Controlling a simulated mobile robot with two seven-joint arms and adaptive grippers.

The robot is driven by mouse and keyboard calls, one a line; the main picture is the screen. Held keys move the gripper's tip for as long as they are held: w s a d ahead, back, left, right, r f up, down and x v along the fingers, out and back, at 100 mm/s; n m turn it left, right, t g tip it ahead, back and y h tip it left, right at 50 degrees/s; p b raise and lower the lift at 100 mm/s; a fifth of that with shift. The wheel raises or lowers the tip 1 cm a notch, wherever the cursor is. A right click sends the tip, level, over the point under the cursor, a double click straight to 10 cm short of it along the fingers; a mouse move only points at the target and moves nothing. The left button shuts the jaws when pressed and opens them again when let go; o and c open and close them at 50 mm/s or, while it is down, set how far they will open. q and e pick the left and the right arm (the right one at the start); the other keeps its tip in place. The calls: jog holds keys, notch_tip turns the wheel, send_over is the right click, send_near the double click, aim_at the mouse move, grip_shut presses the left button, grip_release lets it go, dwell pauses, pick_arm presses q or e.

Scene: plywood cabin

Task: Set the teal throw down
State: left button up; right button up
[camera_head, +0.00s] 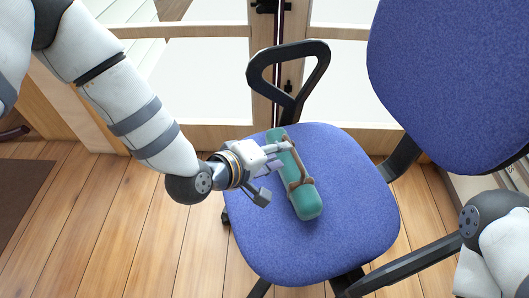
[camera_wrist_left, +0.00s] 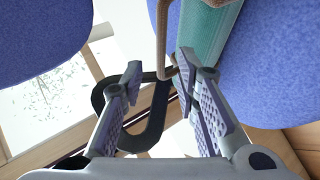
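The teal throw (camera_head: 307,201) is a rolled bundle with a brown strap (camera_head: 300,181). It lies on the blue seat of the office chair (camera_head: 350,215), slanting across its left half. My left gripper (camera_head: 277,171) is just left of the throw with its fingers spread. In the left wrist view the fingers of the left gripper (camera_wrist_left: 159,66) are apart. The throw (camera_wrist_left: 207,35) is ahead at the top, and its brown strap (camera_wrist_left: 161,40) comes down near the gap between the fingertips. I cannot tell whether a finger touches the strap. My right gripper is out of view.
The chair's blue backrest (camera_head: 455,75) rises at the upper right, and a black armrest loop (camera_head: 288,68) stands behind the throw. A glazed wooden door (camera_head: 200,135) is behind. Wooden floor (camera_head: 120,225) is open at the left, with a brown mat (camera_head: 20,195) at the edge.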

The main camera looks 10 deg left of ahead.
pick_arm(q)
jog(key=v, duration=0.5)
jog(key=s+f+g, duration=0.1)
jog(key=s+f, duration=0.2)
jog(key=s, duration=0.1)
jog(key=s+a+f+m+g, duration=0.1)
jog(key=s+f+g, duration=0.1)
jog(key=s+f, duration=0.2)
jog(key=s+a+f+m+g+y, duration=0.1)
jog(key=s+f, duration=0.3)
jog(key=shift+s+a+g+p, duration=0.1)
jog(key=shift+s+g+p, duration=0.1)
jog(key=shift+g+p, duration=0.2)
jog(key=s+a+f+m+g+y, duration=0.1)
jog(key=s+a+m+g, duration=0.1)
jog(key=s, duration=1)
jog(key=s+a+f+m+g+y, duration=0.1)
jog(key=s+a+g, duration=0.4)
jog(key=s, duration=0.8)
jog(key=s+a+f+m+g+y, duration=0.1)
jog(key=s+a+m+g+y, duration=0.2)
jog(key=s, duration=0.9)
jog(key=shift+s+a+f+m+g, duration=0.25)
jog(key=shift+a+g, duration=0.35)
jog(key=shift+g, duration=0.3)
jog(key=shift+w, duration=0.1)
